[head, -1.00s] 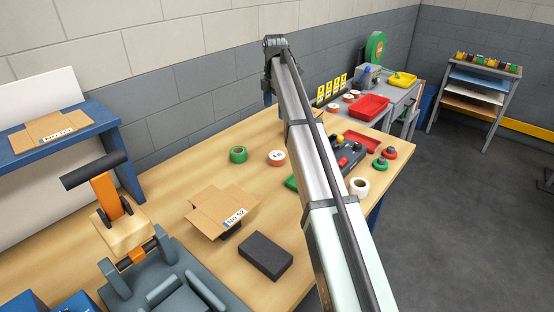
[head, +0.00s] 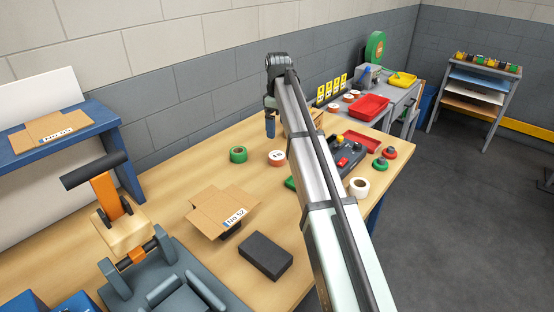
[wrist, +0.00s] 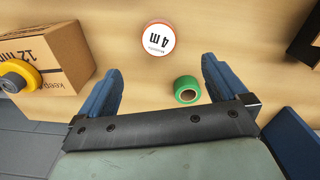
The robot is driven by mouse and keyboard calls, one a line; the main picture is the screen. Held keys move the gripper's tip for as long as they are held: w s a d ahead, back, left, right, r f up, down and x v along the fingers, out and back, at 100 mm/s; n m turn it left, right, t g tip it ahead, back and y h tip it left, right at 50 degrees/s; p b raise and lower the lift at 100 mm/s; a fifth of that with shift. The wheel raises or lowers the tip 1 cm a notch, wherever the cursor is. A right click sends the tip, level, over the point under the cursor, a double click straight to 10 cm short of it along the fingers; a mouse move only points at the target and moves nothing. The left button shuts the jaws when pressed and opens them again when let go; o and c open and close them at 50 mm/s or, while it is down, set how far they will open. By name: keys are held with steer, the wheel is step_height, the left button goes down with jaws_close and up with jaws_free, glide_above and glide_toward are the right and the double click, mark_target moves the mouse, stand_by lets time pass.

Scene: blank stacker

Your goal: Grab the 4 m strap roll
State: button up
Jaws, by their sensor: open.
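The 4 m strap roll (wrist: 158,40) lies flat on the wooden bench in the wrist view, its white label reading "4 m" upside down and its rim orange-red. It also shows in the head view (head: 277,158), just left of my arm. My gripper (wrist: 160,65) is open, blue fingers spread, with nothing held. The roll is beyond the fingertips, roughly centred between them. In the head view my gripper (head: 270,127) hangs above the bench, partly hidden by my arm. A green roll (wrist: 187,90) lies nearer, by the right finger; it also shows in the head view (head: 238,154).
A cardboard box (wrist: 45,60) marked "12 mm" stands left in the wrist view, with a yellow-and-grey roll (wrist: 18,77) beside it. A folded carton (head: 222,210) and a dark block (head: 265,255) lie nearer on the bench.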

glide_above(277, 155)
step_height(277, 155, down, 7)
steer(key=shift+s+d+r, duration=0.1)
steer(key=shift+s, duration=0.05)
steer(key=shift+w+f, duration=0.2)
steer(key=shift+f, duration=2.45)
steer(key=c, duration=1.2)
